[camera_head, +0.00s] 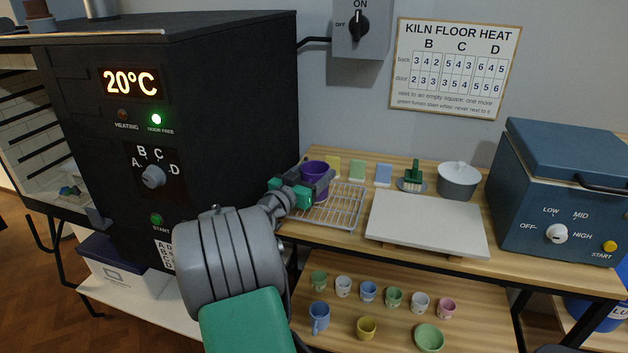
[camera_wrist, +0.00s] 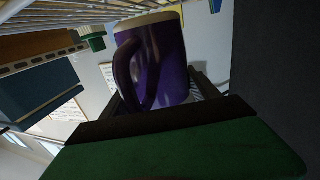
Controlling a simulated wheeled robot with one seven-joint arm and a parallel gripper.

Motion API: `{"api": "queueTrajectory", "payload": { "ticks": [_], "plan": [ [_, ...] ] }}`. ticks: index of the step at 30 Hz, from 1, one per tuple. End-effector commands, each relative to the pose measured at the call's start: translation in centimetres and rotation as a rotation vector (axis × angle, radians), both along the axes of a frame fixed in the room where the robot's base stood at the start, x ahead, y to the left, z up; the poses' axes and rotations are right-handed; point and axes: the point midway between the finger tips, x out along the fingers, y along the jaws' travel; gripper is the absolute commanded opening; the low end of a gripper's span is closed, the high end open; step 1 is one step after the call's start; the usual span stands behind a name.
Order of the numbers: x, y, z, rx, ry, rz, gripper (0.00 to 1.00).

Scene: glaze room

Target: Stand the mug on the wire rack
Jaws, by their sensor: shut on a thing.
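A purple mug (camera_head: 314,172) is at the left end of the wire rack (camera_head: 340,206) on the upper wooden table. My gripper (camera_head: 305,190) is shut on the mug. In the wrist view the purple mug (camera_wrist: 163,62) fills the space between the fingers, with its handle toward the camera. The rack's wires (camera_wrist: 60,16) show at the upper left there. In the head view the mug looks upright, over or on the rack. My gripper hides its lower part, so I cannot tell whether its base touches the wires.
The black kiln (camera_head: 210,110) stands close on the left. A pale board (camera_head: 428,222) lies right of the rack, with a grey pot (camera_head: 458,182) and a green brush (camera_head: 413,175) behind it. A blue kiln (camera_head: 560,190) stands far right. Several cups sit on the lower shelf (camera_head: 400,310).

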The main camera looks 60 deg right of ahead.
Motion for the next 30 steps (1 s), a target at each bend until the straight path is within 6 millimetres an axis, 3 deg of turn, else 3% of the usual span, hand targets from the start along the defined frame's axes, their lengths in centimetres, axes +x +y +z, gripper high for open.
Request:
{"api": "queueTrajectory", "payload": {
  "ticks": [3,14,15,23,30],
  "plan": [
    [-0.1,0.0,-1.4,-0.003,0.000,-0.001,0.16],
    [-0.2,-0.1,-1.8,-0.003,-0.002,-0.004,0.16],
    [-0.2,-0.1,-1.9,-0.002,-0.001,-0.004,0.71],
    [-0.2,-0.1,-1.8,-0.001,-0.001,-0.003,0.92],
    [-0.2,-0.1,-1.7,-0.001,-0.001,-0.003,0.92]
  ]
}}
